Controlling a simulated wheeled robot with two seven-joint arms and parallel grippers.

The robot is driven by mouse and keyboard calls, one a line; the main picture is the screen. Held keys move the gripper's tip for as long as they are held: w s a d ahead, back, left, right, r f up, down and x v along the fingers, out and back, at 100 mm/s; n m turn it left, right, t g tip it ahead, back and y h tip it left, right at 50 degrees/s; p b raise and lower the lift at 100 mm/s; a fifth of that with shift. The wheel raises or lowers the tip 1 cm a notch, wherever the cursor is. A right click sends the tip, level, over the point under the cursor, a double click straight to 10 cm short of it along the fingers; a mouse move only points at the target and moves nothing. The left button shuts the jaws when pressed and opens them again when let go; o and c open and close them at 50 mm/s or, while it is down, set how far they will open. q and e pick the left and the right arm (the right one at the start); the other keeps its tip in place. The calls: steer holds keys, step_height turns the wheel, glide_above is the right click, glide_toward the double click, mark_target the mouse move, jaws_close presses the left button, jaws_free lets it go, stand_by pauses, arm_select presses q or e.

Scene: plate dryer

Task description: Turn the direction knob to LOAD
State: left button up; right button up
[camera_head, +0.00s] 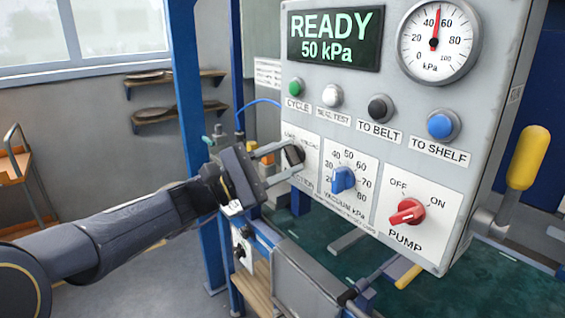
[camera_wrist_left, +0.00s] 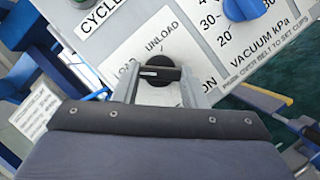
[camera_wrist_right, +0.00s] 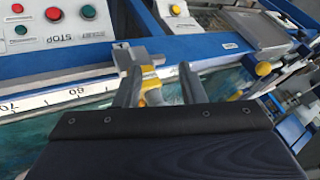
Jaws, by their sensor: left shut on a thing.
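The direction knob (camera_head: 294,155) is a round black knob with a raised bar, on a white plate at the lower left of the grey control panel. In the left wrist view the knob (camera_wrist_left: 158,72) sits between the fingertips, its bar running across from finger to finger. UNLOAD is legible above it; the LOAD lettering at left is partly hidden by a finger. My left gripper (camera_head: 281,161) is shut on the knob. My right gripper (camera_wrist_right: 160,85) shows only in its wrist view, fingers apart, with nothing visibly clamped; a yellow part (camera_wrist_right: 151,92) shows beyond them.
The blue vacuum knob (camera_head: 343,179) is just right of the direction knob, and the red pump knob (camera_head: 407,212) is farther right. Buttons (camera_head: 378,108) line the panel above. The display reads READY, 50 kPa. A yellow handle (camera_head: 528,157) stands at the panel's right side.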

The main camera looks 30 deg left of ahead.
stand_by(0.5)
arm_select(q)
steer(key=o, duration=1)
steer(key=b+v, duration=0.1)
steer(key=v, duration=0.7)
steer(key=shift+d, duration=0.1)
